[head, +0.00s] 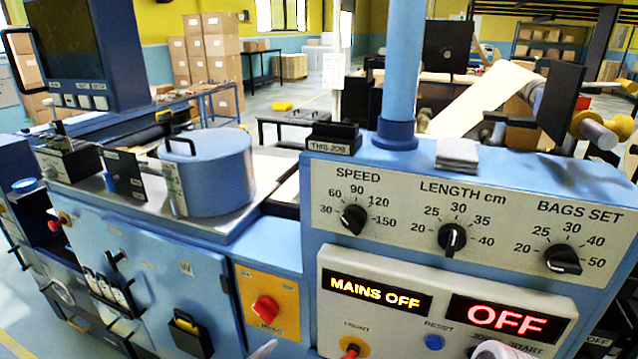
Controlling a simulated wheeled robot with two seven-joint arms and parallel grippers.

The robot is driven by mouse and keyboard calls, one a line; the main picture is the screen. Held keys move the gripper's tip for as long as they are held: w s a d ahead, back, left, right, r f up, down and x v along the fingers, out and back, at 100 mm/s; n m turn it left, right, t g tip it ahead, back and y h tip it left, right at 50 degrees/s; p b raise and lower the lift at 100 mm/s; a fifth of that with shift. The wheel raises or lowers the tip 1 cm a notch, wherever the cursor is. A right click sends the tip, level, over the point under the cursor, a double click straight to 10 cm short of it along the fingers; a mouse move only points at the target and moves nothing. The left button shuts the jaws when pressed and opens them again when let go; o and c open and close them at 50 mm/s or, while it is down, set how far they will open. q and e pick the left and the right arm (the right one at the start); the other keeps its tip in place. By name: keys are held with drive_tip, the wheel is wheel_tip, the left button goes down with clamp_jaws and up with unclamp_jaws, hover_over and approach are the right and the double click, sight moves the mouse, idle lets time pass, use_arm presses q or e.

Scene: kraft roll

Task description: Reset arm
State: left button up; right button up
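No gripper fingers show in the head view. Two small pale shapes cut off by the bottom edge, one left of centre and one under the red OFF display, may be parts of my arms. What they hold, if anything, is hidden. The blue machine's control panel (440,260) fills the right front. Its displays read MAINS OFF (375,296) and OFF (508,318). Above them are the SPEED knob (353,219), the LENGTH knob (452,238) and the BAGS SET knob (563,259).
A red rotary switch (265,309) sits on a yellow plate. A blue lidded pot (208,172) stands on the left deck. A blue column (401,75) rises behind the panel. A dark monitor (72,45) is at upper left. Cardboard boxes (205,55) are stacked far behind.

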use_arm(q)
drive_tip(key=s+d+f+m+g, duration=0.75)
drive_tip(key=s+f, duration=0.25)
drive_tip(key=f, duration=0.4)
drive_tip(key=s+a+f+m+g+y, duration=0.4)
drive_tip(key=s+a+f+m+g, duration=0.1)
drive_tip(key=s+f+m, duration=0.4)
drive_tip(key=shift+s+a+f, duration=0.25)
drive_tip(key=shift+s+a, duration=0.45)
